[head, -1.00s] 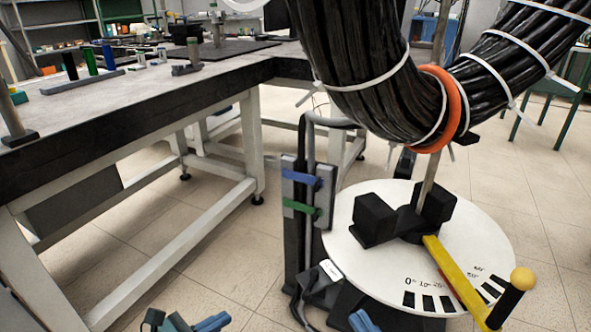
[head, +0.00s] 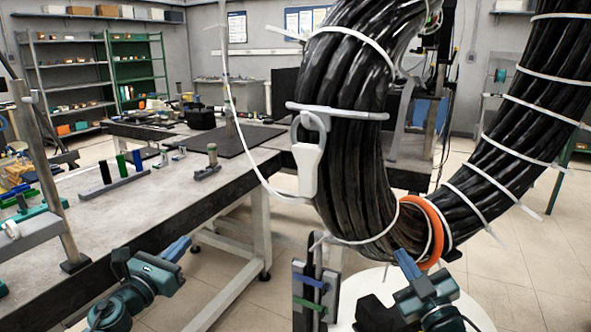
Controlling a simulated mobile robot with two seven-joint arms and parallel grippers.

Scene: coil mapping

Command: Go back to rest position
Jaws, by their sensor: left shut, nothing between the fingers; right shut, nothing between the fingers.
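My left gripper (head: 178,248) is in the lower left of the head view, its blue fingers shut and empty, pointing up and to the right in front of the workbench. My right gripper (head: 406,262) is at the lower right of centre, its blue fingers shut and empty, pointing up and to the left below the coil. The thick black cable coil (head: 355,190) hangs above and behind the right gripper, bound with white ties and an orange ring (head: 436,225). A white handheld probe (head: 308,168) hangs at the coil's left side with a white cable.
The long workbench (head: 165,200) on the left carries dark, blue and green cylinders on a rack (head: 120,183). The white round dial table (head: 470,312) is partly hidden by my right gripper. A post with blue and green clips (head: 308,290) stands between my grippers. Shelves line the back wall.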

